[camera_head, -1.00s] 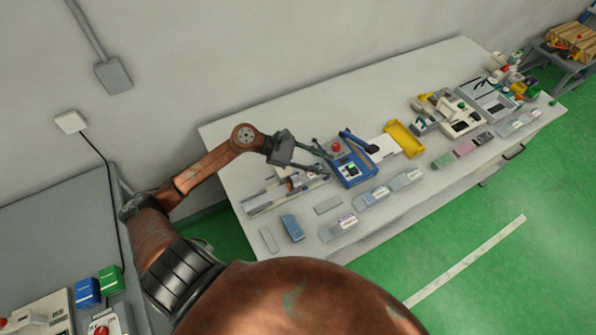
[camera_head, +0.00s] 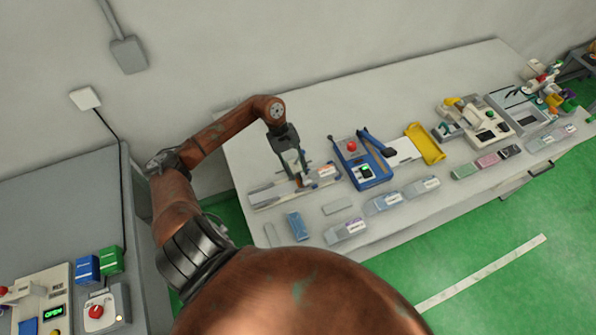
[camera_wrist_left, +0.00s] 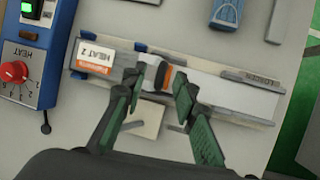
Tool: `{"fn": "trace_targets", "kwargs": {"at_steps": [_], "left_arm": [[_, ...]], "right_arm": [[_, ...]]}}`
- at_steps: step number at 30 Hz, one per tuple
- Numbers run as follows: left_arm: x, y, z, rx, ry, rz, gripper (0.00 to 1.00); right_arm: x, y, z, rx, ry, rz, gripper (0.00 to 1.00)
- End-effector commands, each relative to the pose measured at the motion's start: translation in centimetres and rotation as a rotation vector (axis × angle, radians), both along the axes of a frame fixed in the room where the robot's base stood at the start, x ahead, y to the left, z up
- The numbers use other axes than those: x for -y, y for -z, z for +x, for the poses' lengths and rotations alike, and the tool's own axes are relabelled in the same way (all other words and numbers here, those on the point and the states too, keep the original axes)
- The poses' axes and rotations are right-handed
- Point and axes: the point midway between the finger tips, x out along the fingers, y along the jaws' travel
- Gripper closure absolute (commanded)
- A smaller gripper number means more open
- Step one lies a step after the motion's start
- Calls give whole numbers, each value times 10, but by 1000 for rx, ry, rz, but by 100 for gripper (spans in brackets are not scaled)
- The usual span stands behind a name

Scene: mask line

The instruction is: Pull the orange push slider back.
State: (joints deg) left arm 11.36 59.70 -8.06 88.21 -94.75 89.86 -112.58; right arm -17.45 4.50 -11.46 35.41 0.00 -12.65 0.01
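The orange push slider (camera_wrist_left: 178,79), with a dark part beside it, sits on a pale rail (camera_wrist_left: 225,90) in the left wrist view. The rail also shows in the head view (camera_head: 265,197), at the left end of the white table. My left gripper (camera_wrist_left: 170,85) is open, its two green-padded fingers on either side of the slider, with gaps left. In the head view the left gripper (camera_head: 297,172) points down over the rail and hides most of the slider. My right gripper is in neither view.
A blue heater unit (camera_head: 362,165) with a red knob stands right of the rail. Blue and grey packs (camera_head: 298,226) lie along the front of the table. The table's back is clear.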

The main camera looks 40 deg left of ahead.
Motion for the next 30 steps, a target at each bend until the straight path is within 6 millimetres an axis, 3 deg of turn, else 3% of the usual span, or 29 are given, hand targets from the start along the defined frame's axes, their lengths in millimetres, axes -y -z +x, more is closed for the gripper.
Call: {"fn": "trace_targets", "kwargs": {"at_steps": [12,24,30], "left_arm": [[4,11,-1,0,-3,0,73],[3,10,-1,0,-3,0,100],[4,10,-1,0,-3,0,100]], "right_arm": [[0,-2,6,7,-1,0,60],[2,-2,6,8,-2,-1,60],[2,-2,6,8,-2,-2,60]]}}
